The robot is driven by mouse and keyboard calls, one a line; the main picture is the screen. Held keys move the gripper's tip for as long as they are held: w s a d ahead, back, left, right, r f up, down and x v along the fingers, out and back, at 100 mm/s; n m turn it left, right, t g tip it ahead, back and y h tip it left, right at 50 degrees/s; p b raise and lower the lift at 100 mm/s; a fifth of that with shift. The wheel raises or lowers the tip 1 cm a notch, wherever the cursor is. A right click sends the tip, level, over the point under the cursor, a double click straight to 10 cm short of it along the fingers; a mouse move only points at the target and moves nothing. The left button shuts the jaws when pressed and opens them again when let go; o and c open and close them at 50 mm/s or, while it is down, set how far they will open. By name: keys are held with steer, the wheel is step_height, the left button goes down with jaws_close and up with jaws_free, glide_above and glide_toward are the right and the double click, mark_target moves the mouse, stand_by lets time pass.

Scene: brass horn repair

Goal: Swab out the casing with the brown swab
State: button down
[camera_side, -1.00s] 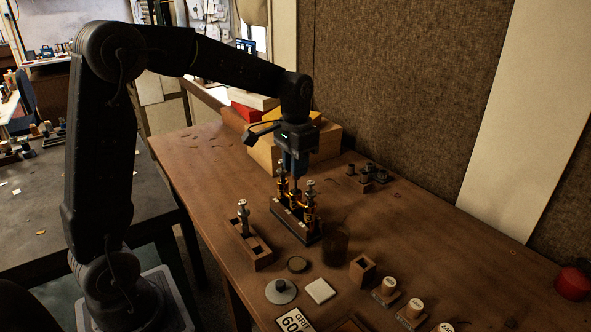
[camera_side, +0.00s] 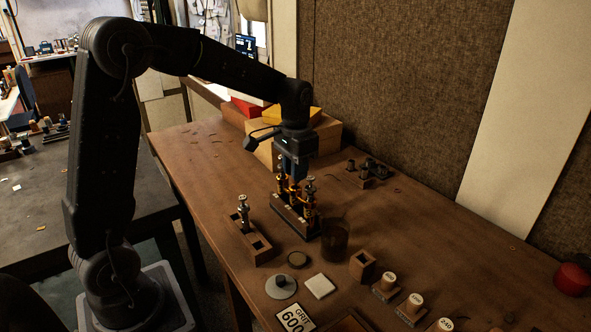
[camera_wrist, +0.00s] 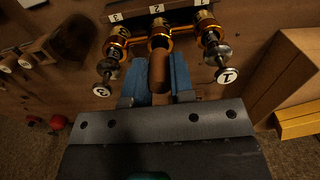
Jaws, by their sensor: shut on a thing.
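My gripper (camera_side: 294,175) points down over the valve block in the side view. In the wrist view its blue fingers (camera_wrist: 160,92) are shut on the brown swab (camera_wrist: 159,70), with its rounded brown end between them. The swab lines up with the middle brass casing (camera_wrist: 159,43), by the label 2. Its lower part is hidden, so its depth in the casing cannot be told. The outer casings hold valves with caps marked 3 (camera_wrist: 102,90) and 1 (camera_wrist: 227,76). The brass casings (camera_side: 311,207) stand upright on a dark base.
A wooden holder (camera_side: 262,252) with one upright valve (camera_side: 243,212) stands left of the casings. A dark translucent jar (camera_side: 335,241) stands close to their right. Discs, a pale square (camera_side: 319,286) and labelled spools (camera_side: 413,304) lie in front. Boxes (camera_side: 321,137) stand behind.

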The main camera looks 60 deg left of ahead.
steer(key=shift+r, duration=1.15)
steer(key=shift+f, duration=0.15)
steer(key=shift+f, duration=1.35)
steer(key=shift+r, duration=5.8)
steer(key=w+d+f, duration=0.5)
steer(key=w+f, duration=0.6)
steer(key=shift+w, duration=0.3)
